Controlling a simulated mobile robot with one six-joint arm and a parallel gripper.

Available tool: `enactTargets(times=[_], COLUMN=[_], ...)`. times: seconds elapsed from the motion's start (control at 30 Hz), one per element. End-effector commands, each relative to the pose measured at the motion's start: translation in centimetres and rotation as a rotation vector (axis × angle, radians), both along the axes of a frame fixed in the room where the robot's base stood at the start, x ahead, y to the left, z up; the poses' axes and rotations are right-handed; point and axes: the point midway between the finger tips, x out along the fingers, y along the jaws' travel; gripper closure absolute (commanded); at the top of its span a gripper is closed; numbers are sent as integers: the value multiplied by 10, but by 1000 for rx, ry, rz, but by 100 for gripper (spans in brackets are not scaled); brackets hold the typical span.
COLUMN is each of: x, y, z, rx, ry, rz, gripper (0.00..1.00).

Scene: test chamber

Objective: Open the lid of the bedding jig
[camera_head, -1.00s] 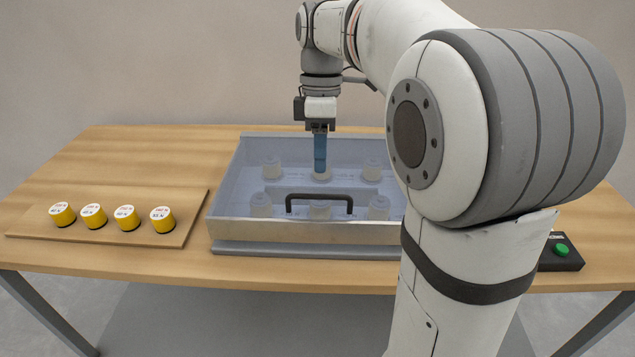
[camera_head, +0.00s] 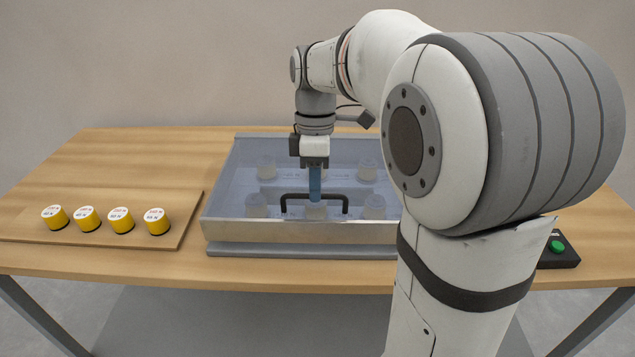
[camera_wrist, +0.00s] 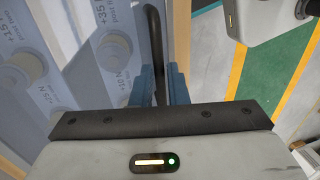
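The bedding jig (camera_head: 300,249) sits at the middle of the table. Its see-through bluish lid (camera_head: 235,190) lies closed, with several white round pieces showing beneath. A black bar handle (camera_head: 285,203) stands near the lid's front edge. It also shows in the wrist view (camera_wrist: 153,30). My gripper (camera_head: 315,200) points down at the middle of the handle. In the wrist view its blue fingers (camera_wrist: 163,85) are apart, with the handle bar running between them. Firm contact on the bar is not clear to see, and the fingertips are partly hidden.
Several yellow cylinders (camera_head: 121,220) with labelled white tops stand on a wooden board (camera_head: 150,243) at the left. A black box with a green button (camera_head: 557,247) is at the right, partly behind my arm. The table's left rear is clear.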

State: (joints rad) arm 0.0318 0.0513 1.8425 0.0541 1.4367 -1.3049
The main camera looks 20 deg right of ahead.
Motion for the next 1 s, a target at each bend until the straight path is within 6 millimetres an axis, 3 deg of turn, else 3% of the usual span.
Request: enactTargets(times=[0.17,0.5,0.53,0.67,1.0], x=[0,0,0,0,8], y=[0,0,-8,-2,6], z=[0,0,0,2,37], rx=[0,0,0,0,30], ry=[0,1,2,5,91], rz=[-1,-1,-7,-1,17], gripper=[100,100,100,100,100])
